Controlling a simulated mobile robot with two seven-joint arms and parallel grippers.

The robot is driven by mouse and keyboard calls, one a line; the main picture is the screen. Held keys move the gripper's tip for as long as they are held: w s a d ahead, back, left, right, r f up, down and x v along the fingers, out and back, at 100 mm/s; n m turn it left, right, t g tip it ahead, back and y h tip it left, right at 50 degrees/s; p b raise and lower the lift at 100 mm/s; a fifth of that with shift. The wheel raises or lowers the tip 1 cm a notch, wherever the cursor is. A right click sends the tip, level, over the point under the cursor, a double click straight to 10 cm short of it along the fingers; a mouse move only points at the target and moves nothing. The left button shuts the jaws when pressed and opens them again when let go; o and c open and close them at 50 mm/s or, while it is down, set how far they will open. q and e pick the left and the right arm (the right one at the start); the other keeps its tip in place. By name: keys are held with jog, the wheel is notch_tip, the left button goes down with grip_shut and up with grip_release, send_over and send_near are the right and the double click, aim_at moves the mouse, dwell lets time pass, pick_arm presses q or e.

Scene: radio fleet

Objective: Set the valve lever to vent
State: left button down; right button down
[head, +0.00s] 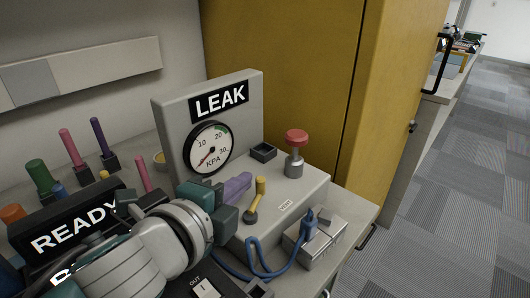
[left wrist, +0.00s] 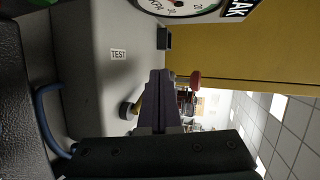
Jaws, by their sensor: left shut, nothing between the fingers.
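The valve lever (head: 260,187) has a yellow handle on a dark round pivot and stands on the grey leak tester's base (head: 310,187). Its handle points up and away from the pivot in the head view. A VENT label (head: 286,205) lies to its right. A TEST label (left wrist: 118,54) shows in the left wrist view. My left gripper (head: 240,186) is shut and empty, its purple fingers just left of the lever. The lever (left wrist: 137,108) is partly hidden behind the fingers (left wrist: 158,95) in the left wrist view; I cannot tell whether they touch. My right gripper is out of view.
A red-topped knob (head: 296,139) and a small black tray (head: 263,152) stand behind the lever. A blue cable (head: 265,272) runs to a metal box (head: 318,240) in front. A READY sign (head: 75,222) is at left. A yellow cabinet (head: 290,60) rises behind.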

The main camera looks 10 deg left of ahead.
pick_arm(q)
jog(key=shift+s, duration=0.1)
dwell(0.7)
jog(key=shift+s+d, duration=0.3)
jog(key=shift+s, duration=0.35)
jog(key=shift+s+a+r, duration=0.1)
jog(key=shift+s+r, duration=0.05)
jog(key=shift+s, duration=0.25)
jog(key=p+v, duration=0.1)
jog(key=v, duration=0.8)
jog(key=shift+p, duration=0.4)
